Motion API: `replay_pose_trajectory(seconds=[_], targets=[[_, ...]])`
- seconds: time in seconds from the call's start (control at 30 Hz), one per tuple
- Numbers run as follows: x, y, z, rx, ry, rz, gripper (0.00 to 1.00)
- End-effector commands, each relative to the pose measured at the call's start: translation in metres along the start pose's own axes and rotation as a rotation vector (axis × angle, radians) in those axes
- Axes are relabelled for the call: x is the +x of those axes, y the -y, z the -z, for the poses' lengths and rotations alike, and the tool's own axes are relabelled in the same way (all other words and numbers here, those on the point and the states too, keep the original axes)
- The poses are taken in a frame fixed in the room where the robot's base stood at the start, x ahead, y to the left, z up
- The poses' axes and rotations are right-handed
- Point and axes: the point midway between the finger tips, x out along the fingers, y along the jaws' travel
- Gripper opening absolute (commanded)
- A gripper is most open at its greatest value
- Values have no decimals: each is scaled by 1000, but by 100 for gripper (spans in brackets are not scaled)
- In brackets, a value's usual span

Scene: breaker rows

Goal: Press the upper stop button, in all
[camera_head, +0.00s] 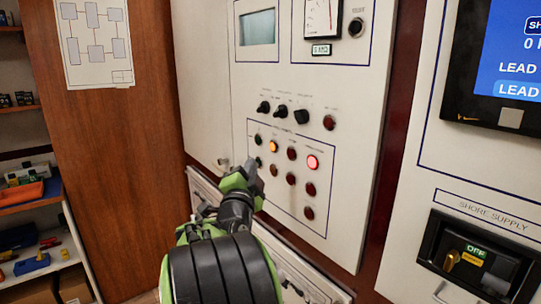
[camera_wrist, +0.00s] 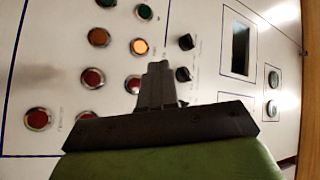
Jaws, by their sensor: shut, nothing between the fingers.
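The grey panel carries two rows of round buttons. In the upper row are a green button (camera_head: 258,139), a lit amber button (camera_head: 273,146), a dark red button (camera_head: 292,153) and a lit red button (camera_head: 313,162). The dark red one also shows in the wrist view (camera_wrist: 134,84). A lower dark red button (camera_head: 291,178) sits below it. The labels are too small to read, so I cannot confirm which is the upper stop. My gripper (camera_head: 250,166) is shut and empty, in front of the panel. In the wrist view its tips (camera_wrist: 158,68) appear beside the upper dark red button; contact is unclear.
Black knobs (camera_head: 281,111) and a separate red button (camera_head: 329,122) sit above the rows. Another red button (camera_head: 308,213) is lowest. A shore supply switch (camera_head: 475,256) is at right. Shelves (camera_head: 38,205) stand at left beyond a wooden panel (camera_head: 125,150).

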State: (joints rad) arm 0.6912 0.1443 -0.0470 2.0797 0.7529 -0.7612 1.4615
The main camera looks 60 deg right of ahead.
Motion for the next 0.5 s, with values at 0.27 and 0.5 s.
replay_pose_trajectory(seconds=[0.27,0.5], targets=[[3,0,2,-3,1,-4,0],[24,-12,20,-5,2,-8,0]])
